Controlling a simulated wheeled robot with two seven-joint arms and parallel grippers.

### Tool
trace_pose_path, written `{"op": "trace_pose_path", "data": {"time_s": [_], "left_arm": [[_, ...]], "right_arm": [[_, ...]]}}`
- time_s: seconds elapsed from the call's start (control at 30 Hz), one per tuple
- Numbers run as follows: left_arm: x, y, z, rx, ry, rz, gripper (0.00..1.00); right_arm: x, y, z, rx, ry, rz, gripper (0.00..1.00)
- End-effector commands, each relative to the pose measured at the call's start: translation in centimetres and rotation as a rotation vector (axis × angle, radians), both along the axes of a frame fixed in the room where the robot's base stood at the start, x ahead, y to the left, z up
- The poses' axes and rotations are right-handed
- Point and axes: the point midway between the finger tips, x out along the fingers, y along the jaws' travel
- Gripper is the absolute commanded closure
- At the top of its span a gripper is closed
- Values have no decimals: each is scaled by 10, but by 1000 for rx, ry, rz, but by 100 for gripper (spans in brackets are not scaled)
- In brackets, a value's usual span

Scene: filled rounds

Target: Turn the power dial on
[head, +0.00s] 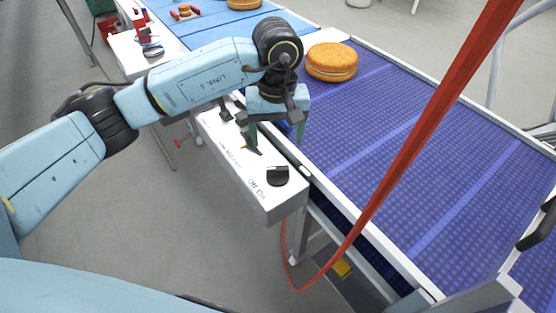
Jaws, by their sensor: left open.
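The power dial (278,176) is a black knob at the near end of a white control box (232,160), beside "Off On" lettering. Its exact setting is too small to tell. My left gripper (276,140) is open and empty, with its green fingers pointing down. It is over the box's edge beside the conveyor, farther from the camera than the dial and apart from it in the picture. My right gripper does not show.
A second black knob (251,148) and a black lever (224,110) are farther along the box. A blue conveyor belt (400,130) runs alongside, carrying a large orange-brown round (331,64). A red cable or strap (420,125) hangs across the view at right.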

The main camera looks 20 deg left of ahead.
Motion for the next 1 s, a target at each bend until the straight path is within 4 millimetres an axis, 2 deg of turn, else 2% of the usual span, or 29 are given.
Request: {"op": "trace_pose_path", "data": {"time_s": [0.1, 0.3, 0.5, 0.67, 0.93, 1.0], "left_arm": [[-2, 0, -28, 0, 6, 1, 27], [-1, -1, -69, -3, 5, 2, 27], [0, -1, -95, -4, 2, 2, 27], [0, -1, -104, -4, 0, 0, 27], [0, -1, -105, -4, 0, 0, 27], [0, -1, -105, -4, 0, 0, 36]], "right_arm": [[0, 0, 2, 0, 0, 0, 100], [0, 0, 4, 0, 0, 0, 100], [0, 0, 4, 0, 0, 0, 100], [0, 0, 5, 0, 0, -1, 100], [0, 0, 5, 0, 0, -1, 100], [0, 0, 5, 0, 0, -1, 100]]}}
